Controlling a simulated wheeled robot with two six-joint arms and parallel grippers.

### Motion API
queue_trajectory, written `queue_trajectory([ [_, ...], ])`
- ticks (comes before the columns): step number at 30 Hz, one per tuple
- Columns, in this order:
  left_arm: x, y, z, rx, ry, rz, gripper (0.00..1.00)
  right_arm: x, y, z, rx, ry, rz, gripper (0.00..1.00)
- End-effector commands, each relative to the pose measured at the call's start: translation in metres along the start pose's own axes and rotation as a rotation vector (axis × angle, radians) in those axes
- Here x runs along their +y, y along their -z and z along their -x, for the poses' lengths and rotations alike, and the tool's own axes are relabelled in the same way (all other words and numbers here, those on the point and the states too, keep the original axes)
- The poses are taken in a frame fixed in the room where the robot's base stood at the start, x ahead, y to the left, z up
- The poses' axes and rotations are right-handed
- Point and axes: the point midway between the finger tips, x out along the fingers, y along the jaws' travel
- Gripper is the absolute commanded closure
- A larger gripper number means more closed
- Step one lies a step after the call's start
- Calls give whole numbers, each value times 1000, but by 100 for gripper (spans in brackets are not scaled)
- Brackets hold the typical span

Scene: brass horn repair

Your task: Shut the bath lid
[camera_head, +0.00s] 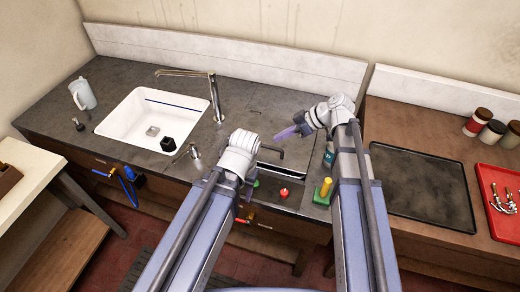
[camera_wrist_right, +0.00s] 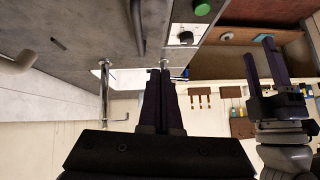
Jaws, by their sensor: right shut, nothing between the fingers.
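The bath lid (camera_head: 272,110) looks like a dark grey panel set in the counter right of the sink. A dark bent bar handle (camera_head: 283,150) shows near its front edge, above a pale-edged gap (camera_head: 285,170); I cannot tell how far the lid is open. My right gripper (camera_head: 287,132) is over the panel, just behind the handle, its purple fingers together and empty. They also show in its wrist view (camera_wrist_right: 158,80).
The white sink (camera_head: 118,118) and tall tap (camera_head: 215,95) are to the left. A black tray (camera_head: 415,190) and red tray (camera_head: 485,205) are on the right bench.

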Motion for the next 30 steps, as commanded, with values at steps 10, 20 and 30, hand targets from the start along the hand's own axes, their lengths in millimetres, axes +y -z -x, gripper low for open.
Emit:
queue_trajectory([
  [10,3,2,-36,0,0,1,48,1,-5,-45,1,2,4,100],
  [20,8,5,-82,0,0,2,48,1,-5,-111,2,1,4,100],
  [30,10,6,-108,0,0,2,48,0,-26,-127,3,0,2,100],
])
